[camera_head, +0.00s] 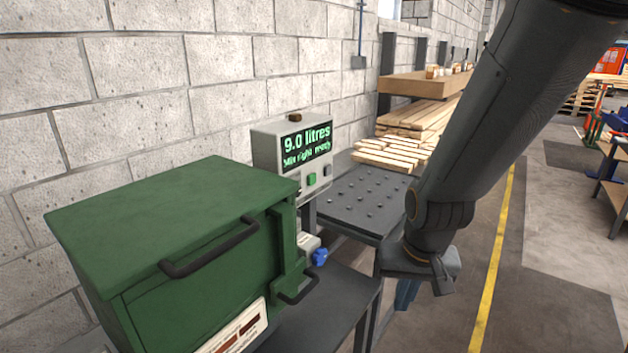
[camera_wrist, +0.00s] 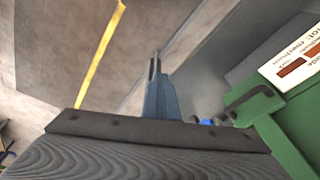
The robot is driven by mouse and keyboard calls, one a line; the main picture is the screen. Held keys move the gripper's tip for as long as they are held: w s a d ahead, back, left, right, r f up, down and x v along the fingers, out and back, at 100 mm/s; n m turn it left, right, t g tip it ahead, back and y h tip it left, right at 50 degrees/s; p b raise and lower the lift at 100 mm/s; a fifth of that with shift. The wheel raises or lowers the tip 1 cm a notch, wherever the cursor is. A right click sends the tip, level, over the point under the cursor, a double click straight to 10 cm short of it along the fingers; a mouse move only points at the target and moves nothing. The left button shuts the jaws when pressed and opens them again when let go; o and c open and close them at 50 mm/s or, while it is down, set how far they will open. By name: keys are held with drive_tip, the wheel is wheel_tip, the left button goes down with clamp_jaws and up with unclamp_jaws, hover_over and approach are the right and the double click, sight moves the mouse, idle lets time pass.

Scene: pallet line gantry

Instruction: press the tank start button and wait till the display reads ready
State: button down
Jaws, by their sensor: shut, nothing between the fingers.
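The control box (camera_head: 275,150) stands by the block wall behind the green cabinet. Its display (camera_head: 306,144) shows green text reading "9.0 litres" and "Mix right ready". Below the display are a green button (camera_head: 311,179) and a grey button (camera_head: 327,171); no button labels are readable. My gripper (camera_wrist: 155,62) is shut and empty in the wrist view, pointing toward the floor. In the head view it is mostly hidden by my arm, right of and lower than the control box, clear of the buttons.
The green cabinet (camera_head: 170,215) with dark handles fills the near left. A blue knob (camera_head: 319,257) is below the control box. A dark studded table (camera_head: 358,200) and stacked planks (camera_head: 400,150) lie behind. Open floor with a yellow line (camera_head: 497,250) is at right.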

sight(312, 179)
drive_tip(key=w+a+r+m+t+p, duration=0.2)
drive_tip(key=w+r+m+t, duration=0.1)
drive_tip(key=w+m+t, duration=0.2)
drive_tip(key=w+a+r+m+t+y+p, duration=0.1)
drive_tip(key=w+m+t, duration=0.4)
drive_tip(key=w+m, duration=0.5)
drive_tip(key=w+a+r+m+t+y+p, duration=0.1)
drive_tip(key=w+m+t, duration=0.5)
drive_tip(key=w, duration=0.6)
drive_tip(key=shift+w+a+r+m+p, duration=0.2)
drive_tip(key=shift+a+r+m+p, duration=0.95)
drive_tip(key=shift+r, duration=0.75)
drive_tip(key=shift+a, duration=0.15)
drive_tip(key=w+a+b, duration=0.2)
drive_tip(key=w+a, duration=0.3)
drive_tip(key=a, duration=0.2)
drive_tip(key=shift+w, duration=0.2)
